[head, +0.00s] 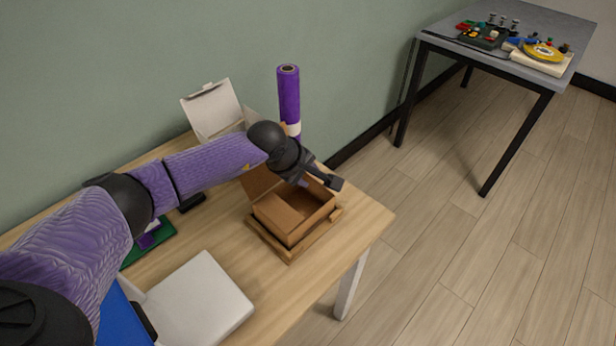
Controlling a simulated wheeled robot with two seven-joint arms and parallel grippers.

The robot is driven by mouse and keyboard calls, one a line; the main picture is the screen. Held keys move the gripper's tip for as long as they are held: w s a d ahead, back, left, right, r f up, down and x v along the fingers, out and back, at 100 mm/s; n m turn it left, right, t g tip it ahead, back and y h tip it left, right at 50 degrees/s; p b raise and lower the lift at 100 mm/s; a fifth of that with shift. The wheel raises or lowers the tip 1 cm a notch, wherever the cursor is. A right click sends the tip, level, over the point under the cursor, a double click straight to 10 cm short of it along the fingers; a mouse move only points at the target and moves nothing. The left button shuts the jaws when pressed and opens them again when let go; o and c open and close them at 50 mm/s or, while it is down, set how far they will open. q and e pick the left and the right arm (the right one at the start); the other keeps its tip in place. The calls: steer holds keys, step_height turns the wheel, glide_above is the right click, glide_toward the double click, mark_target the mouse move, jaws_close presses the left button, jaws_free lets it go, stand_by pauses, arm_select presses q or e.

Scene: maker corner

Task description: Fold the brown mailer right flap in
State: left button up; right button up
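The brown mailer (287,224) is an open-topped cardboard box on a low wooden tray (291,256), near the right end of the wooden table. One brown panel stands up at its back left. My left gripper (335,184) reaches in from the left and is over the mailer's back right edge, covering part of it. I cannot make out the right flap clearly behind and under the gripper, nor whether the fingers touch it. The spacing of the fingers is too small to read. My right gripper is not in view.
A purple roll (289,95) stands upright behind the mailer. An open white box (212,112) is at the back, and a closed white box (199,302) lies at the front. A green board (151,246) lies under my arm. A grey table (513,55) with tools stands far right.

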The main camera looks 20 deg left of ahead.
arm_select(q)
steer(key=shift+w+f, duration=0.1)
steer(key=shift+f, duration=0.05)
jaws_close()
